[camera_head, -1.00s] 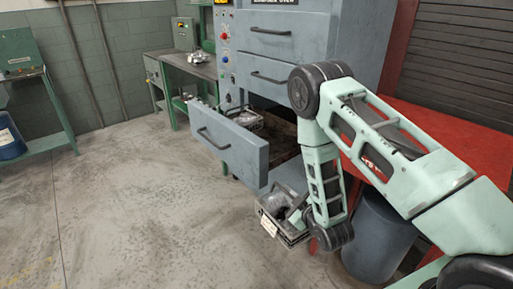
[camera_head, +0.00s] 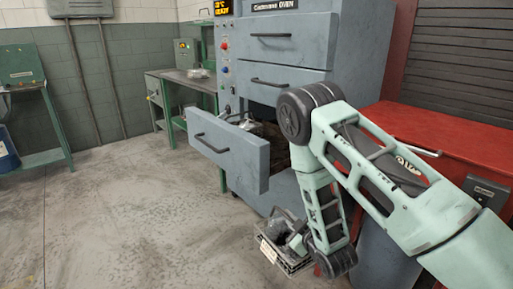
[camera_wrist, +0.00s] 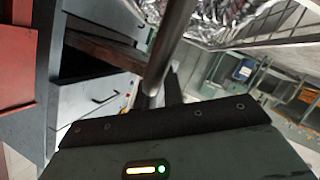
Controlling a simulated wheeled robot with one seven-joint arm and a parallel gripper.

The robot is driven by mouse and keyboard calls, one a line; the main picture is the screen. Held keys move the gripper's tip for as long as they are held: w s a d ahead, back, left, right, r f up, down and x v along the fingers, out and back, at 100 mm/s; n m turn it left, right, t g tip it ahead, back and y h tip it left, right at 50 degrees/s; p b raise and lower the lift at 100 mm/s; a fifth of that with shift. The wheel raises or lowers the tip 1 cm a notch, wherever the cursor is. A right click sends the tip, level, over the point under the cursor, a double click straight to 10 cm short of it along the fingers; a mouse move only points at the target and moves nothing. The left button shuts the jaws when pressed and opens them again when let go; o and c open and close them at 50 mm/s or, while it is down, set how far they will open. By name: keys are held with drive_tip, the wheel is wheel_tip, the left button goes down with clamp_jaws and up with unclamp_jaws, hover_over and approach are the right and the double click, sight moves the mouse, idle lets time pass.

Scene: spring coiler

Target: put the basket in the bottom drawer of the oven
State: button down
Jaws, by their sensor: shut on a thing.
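The grey oven (camera_head: 262,88) stands at the centre back of the head view. Its bottom drawer (camera_head: 230,152) is pulled open, its front panel facing left. The basket (camera_head: 270,252), a wire one with shiny crumpled contents and a pale tag, hangs in front of and below the drawer, outside it. My gripper (camera_head: 297,242) is shut on the basket; its fingers are partly hidden behind my wrist. In the wrist view the basket (camera_wrist: 225,18) shows at the top, close to a dark finger bar. My arm hides the right part of the drawer opening.
A light, shiny thing (camera_head: 255,127) shows inside the open drawer. A red cabinet (camera_head: 440,140) stands right of the oven, with a grey bin (camera_head: 380,255) below my arm. A green workbench (camera_head: 180,74) is at the back left. The floor left of the drawer is clear.

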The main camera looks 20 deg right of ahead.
wheel_tip(320, 180, up, 4)
drive_tip(key=p, duration=0.3)
drive_tip(key=shift+r, duration=0.1)
drive_tip(key=shift+d+f, duration=0.1)
drive_tip(key=shift+f, duration=0.15)
